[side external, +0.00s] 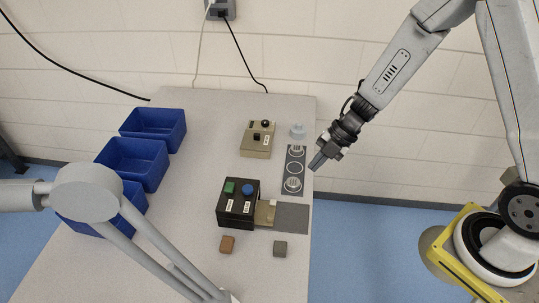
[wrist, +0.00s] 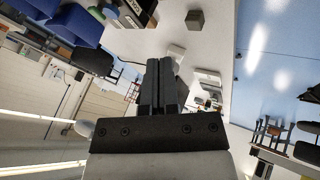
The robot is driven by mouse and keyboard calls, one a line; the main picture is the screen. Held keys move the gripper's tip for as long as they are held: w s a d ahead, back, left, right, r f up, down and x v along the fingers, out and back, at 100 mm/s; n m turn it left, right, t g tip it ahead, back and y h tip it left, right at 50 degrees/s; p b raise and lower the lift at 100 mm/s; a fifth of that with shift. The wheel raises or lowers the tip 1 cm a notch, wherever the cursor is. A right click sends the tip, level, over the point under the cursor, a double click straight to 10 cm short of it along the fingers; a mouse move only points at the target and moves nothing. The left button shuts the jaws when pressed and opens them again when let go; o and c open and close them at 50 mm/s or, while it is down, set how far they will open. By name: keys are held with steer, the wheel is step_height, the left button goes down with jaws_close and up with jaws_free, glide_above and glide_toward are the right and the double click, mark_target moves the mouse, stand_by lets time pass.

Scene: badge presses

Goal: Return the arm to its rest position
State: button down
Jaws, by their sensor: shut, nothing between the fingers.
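My gripper (side external: 318,161) is shut and empty. In the side external view it hangs in the air at the table's right edge, beside the dark strip with round marks (side external: 294,168). The wrist view shows its two dark fingers (wrist: 160,66) together, with nothing between them. My arm reaches in from the upper right. The black box (side external: 238,206) with a green and a blue button stands left of the gripper, apart from it. The beige box (side external: 257,142) with dark knobs stands farther back.
Three blue bins (side external: 136,164) line the table's left side. A brown block (side external: 227,244) and a dark grey block (side external: 280,249) lie at the front. A pale round piece (side external: 297,130) sits behind the strip.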

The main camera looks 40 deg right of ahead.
steer(key=w+d+r+m+t+h, duration=0.2)
steer(key=d+r+m+t+h, duration=0.3)
steer(key=m, duration=0.7)
steer(key=s+r+m+g+h, duration=0.1)
steer(key=s+r+m+g, duration=0.2)
steer(key=s+m, duration=0.9)
steer(key=shift+a+g+h, duration=0.15)
steer(key=shift+g+h, duration=0.25)
steer(key=shift+g, duration=0.4)
